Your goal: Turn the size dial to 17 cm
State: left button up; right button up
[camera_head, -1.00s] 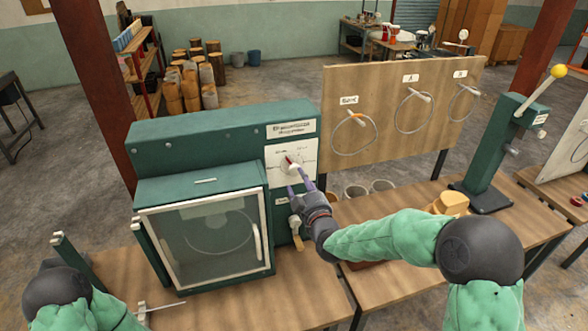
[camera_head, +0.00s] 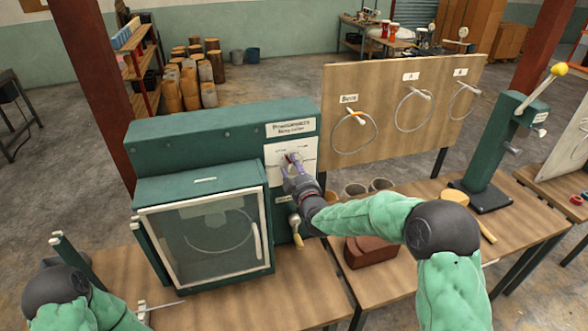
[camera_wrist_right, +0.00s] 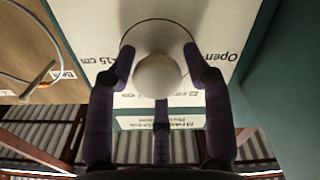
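The size dial (camera_head: 289,158) is on a white scale panel (camera_head: 308,150) at the upper right of the green machine's front. In the right wrist view its pale round knob (camera_wrist_right: 158,75) sits in front of the printed panel, where "15 cm" and "Open" can be read. My right gripper (camera_head: 291,168) is at the dial. In the right wrist view my right gripper's fingers (camera_wrist_right: 159,72) stand on both sides of the knob, with slight gaps seeming to remain. The dial's pointer reading is hidden or too small to read.
The green machine (camera_head: 190,140) has a glazed door (camera_head: 205,240) and a yellow-handled lever (camera_head: 297,228) below the dial. A wooden board (camera_head: 400,75) with hanging rings stands to the right. A brown block (camera_head: 368,251) and several cups lie on the right table.

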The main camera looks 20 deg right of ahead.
jog(key=c, duration=0.6)
jog(key=shift+r, duration=0.15)
jog(key=shift+b, duration=0.3)
